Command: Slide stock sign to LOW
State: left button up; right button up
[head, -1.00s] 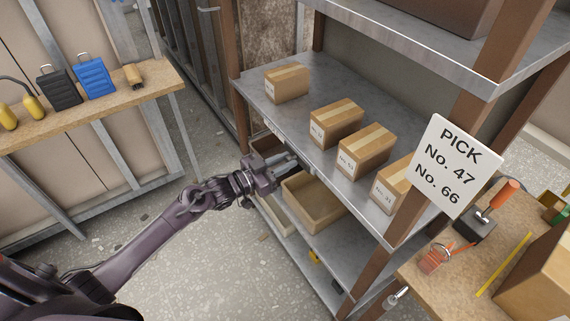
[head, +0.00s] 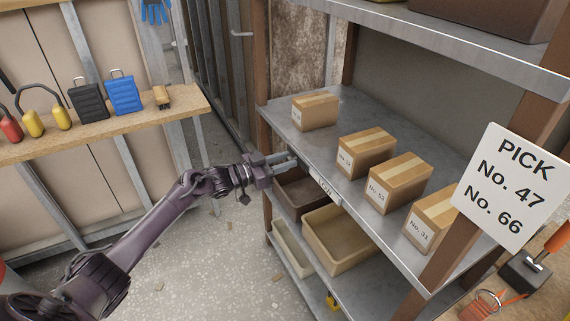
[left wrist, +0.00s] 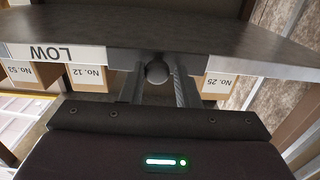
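The stock sign is a pale strip on the front edge of the metal shelf, and its word LOW (head: 324,189) shows just right of my left gripper (head: 291,160). In the left wrist view, upside down, the LOW label (left wrist: 50,54) is at the left. A dark round knob (left wrist: 157,72) sits at the shelf edge between the two fingers of my left gripper (left wrist: 158,68). My right gripper is not in view.
Several numbered cardboard boxes (head: 367,153) stand on the metal shelf (head: 332,138). Open bins (head: 340,238) sit on the tier below. A PICK card (head: 508,186) hangs on the right post.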

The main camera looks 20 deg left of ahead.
pick_arm(q)
jog(key=o, duration=0.3)
jog(key=shift+a, duration=0.15)
jog(key=shift+s+a+f, duration=0.1)
jog(key=shift+s+a, duration=0.1)
jog(key=shift+s, duration=0.15)
jog(key=v, duration=0.7)
